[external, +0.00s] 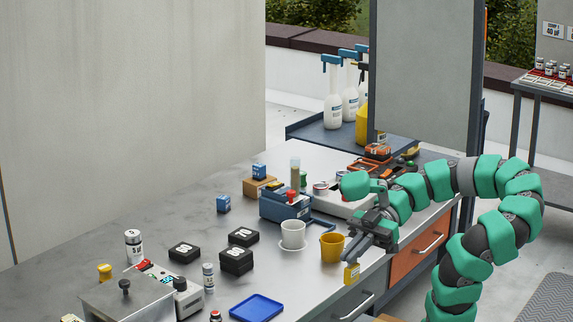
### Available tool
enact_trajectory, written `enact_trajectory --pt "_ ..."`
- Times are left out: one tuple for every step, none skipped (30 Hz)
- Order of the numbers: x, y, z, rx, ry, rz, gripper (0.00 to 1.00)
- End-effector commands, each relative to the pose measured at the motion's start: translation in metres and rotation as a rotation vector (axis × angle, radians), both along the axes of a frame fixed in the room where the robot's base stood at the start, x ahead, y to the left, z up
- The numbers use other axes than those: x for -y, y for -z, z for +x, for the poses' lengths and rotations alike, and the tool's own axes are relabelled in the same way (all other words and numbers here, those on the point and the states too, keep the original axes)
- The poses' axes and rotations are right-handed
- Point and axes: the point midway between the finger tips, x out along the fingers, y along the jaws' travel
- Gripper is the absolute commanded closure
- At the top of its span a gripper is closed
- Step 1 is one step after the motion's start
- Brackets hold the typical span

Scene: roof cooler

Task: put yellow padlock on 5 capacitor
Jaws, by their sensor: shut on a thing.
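The yellow padlock (352,274) hangs below my gripper (354,260), near the front edge of the grey table. My gripper is shut on its upper part, which the fingers hide. The padlock is in front of the yellow cup.
Black weight blocks (236,261), a white cup (292,235) on a saucer, and a yellow cup (331,247) stand between my gripper and the capacitor. A blue tray (256,308) lies at the front. A grey device (130,297) stands near the capacitor.

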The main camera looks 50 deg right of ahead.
Motion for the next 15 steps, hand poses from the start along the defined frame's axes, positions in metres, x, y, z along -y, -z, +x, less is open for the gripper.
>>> enact_trajectory --pt "-0.001 -0.004 0.009 -0.001 0.01 0.0 1.0" --pt "-0.001 -0.006 0.016 -0.001 0.021 0.0 1.0" --pt "-0.001 -0.008 0.027 -0.001 0.041 0.0 1.0" --pt "-0.002 -0.009 0.034 -0.002 0.053 0.0 1.0" --pt "-0.002 -0.011 0.041 -0.004 0.065 -0.001 1.0" --pt "-0.002 -0.012 0.051 -0.004 0.084 -0.002 1.0" --pt "-0.002 -0.014 0.059 -0.003 0.1 -0.003 1.0" --pt "-0.002 -0.015 0.067 -0.004 0.111 -0.003 1.0" --pt "-0.003 -0.017 0.076 -0.005 0.128 -0.004 1.0" --pt "-0.004 -0.018 0.084 -0.006 0.144 -0.003 1.0" --pt "-0.005 -0.02 0.092 -0.006 0.157 -0.003 1.0" --pt "-0.006 -0.021 0.101 -0.007 0.172 -0.003 1.0" --pt "-0.008 -0.023 0.108 -0.008 0.185 -0.004 1.0" --pt "-0.008 -0.024 0.116 -0.008 0.199 -0.005 1.0" --pt "-0.01 -0.025 0.125 -0.01 0.216 -0.005 1.0"
